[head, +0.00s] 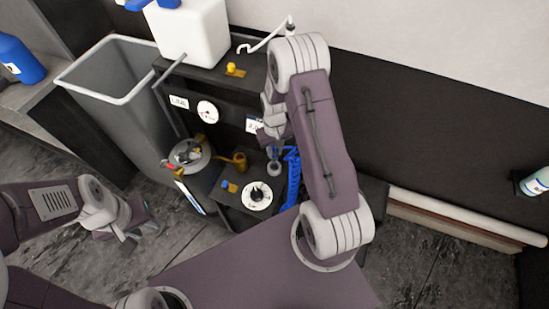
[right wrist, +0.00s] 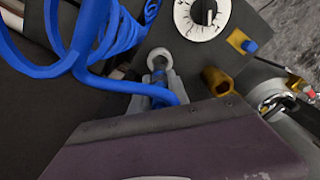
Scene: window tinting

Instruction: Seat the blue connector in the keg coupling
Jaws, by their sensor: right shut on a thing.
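My right gripper (head: 270,138) is shut on the blue connector (right wrist: 159,94), with the blue coiled hose (head: 291,178) running from it. In the right wrist view my right gripper's pale fingers (right wrist: 158,82) close around it. A grey ring (right wrist: 160,57) shows just beyond the fingers; I cannot tell if it belongs to the connector or the dark unit. The keg (head: 188,153) stands to the left, with a metal fitting and red and yellow parts on top. Its coupling is too small to make out, and the connector is apart from the keg. My left gripper (head: 130,234) is low at left, its opening unclear.
The dark unit carries a brass fitting (head: 239,160), a white dial (head: 256,196), a blue-and-yellow valve (head: 229,187) and a gauge (head: 207,112). A grey bin (head: 110,70) stands at left, and a white container (head: 190,30) on top of the unit.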

